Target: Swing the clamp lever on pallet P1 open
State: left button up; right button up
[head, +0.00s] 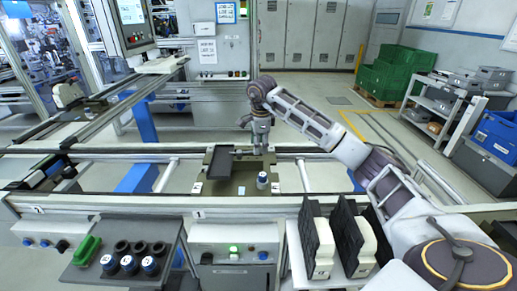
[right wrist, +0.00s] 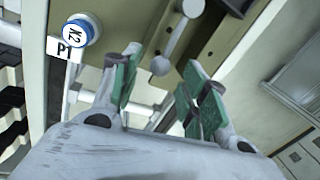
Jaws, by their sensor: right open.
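Pallet P1 (head: 222,158) is an olive plate on the rails in the middle of the head view; its plate (right wrist: 228,40) fills the top of the right wrist view, beside a P1 label (right wrist: 58,48). The clamp lever (right wrist: 176,40) is a grey rod with a round knob at its lower end, in the right wrist view. My right gripper (head: 262,148) is over the pallet's back right part. In the right wrist view its green-padded fingers (right wrist: 160,88) are apart and empty, with the knob just beyond the gap between them. My left gripper is out of view.
A blue-capped K2 piece (head: 262,179) stands at the pallet's right front; its cap (right wrist: 78,30) shows in the right wrist view. A dark block (head: 207,182) is on the pallet's left. In front are a control box (head: 234,250), a tray with several blue-capped pieces (head: 110,278) and black-and-white holders (head: 318,245).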

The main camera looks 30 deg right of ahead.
jog(key=shift+w+f, duration=0.2)
jog(key=shift+f, duration=1.05)
jog(key=shift+c, duration=0.2)
grip_shut()
